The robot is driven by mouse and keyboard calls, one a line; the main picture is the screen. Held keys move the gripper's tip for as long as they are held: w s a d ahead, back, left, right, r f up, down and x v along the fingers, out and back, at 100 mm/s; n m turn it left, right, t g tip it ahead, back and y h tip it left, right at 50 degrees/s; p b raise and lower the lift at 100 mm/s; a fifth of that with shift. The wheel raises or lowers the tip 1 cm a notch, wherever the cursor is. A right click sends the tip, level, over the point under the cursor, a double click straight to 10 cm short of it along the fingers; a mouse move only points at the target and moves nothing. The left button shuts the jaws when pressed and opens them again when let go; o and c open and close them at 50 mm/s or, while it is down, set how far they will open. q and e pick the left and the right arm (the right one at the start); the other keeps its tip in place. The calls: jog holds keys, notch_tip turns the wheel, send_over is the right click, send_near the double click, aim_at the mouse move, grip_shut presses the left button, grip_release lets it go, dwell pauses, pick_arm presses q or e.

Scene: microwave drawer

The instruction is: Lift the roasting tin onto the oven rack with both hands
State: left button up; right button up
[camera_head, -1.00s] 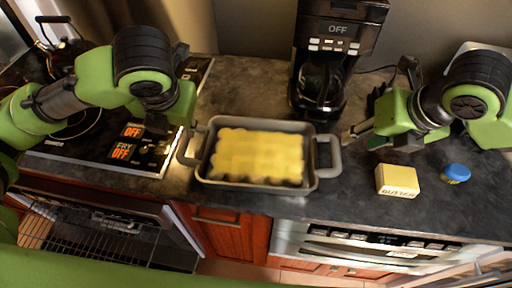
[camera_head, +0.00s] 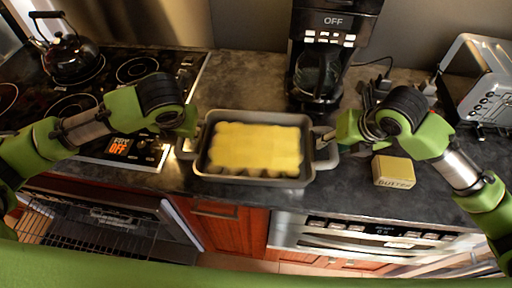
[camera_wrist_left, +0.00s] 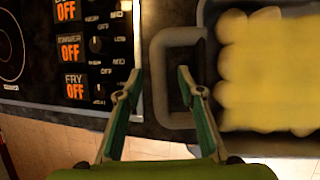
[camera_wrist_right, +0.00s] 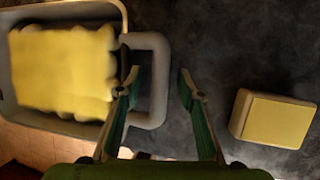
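The grey roasting tin (camera_head: 250,182), filled with a yellow food, sits on the dark counter. My left gripper (camera_head: 184,146) is at the tin's left handle; in the left wrist view the gripper (camera_wrist_left: 156,75) is open, with the left handle (camera_wrist_left: 160,68) just ahead of and between its fingertips. My right gripper (camera_head: 328,138) is at the tin's right handle; in the right wrist view the gripper (camera_wrist_right: 158,78) is open, with the right handle (camera_wrist_right: 160,85) between its fingers. Neither is closed on a handle. The oven rack (camera_head: 75,238) extends from the open oven at lower left.
A butter block (camera_head: 393,172) lies right of the tin. A coffee maker (camera_head: 320,65) stands behind it. A stove with a kettle (camera_head: 70,58) is at left, a toaster (camera_head: 480,85) at right. The counter's front edge runs close before the tin.

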pick_arm(q)
jog(key=shift+w+f, duration=0.15)
jog(key=shift+f, duration=0.3)
pick_arm(e)
jog(key=shift+w+f, duration=0.15)
jog(key=shift+f, duration=0.35)
pick_arm(q)
grip_shut()
pick_arm(e)
grip_shut()
pick_arm(q)
jog(key=shift+w+r, duration=0.15)
pick_arm(e)
jog(key=shift+w+r, duration=0.15)
jog(key=shift+r, duration=0.05)
pick_arm(q)
jog(key=shift+r, duration=0.1)
pick_arm(e)
jog(key=shift+r, duration=0.1)
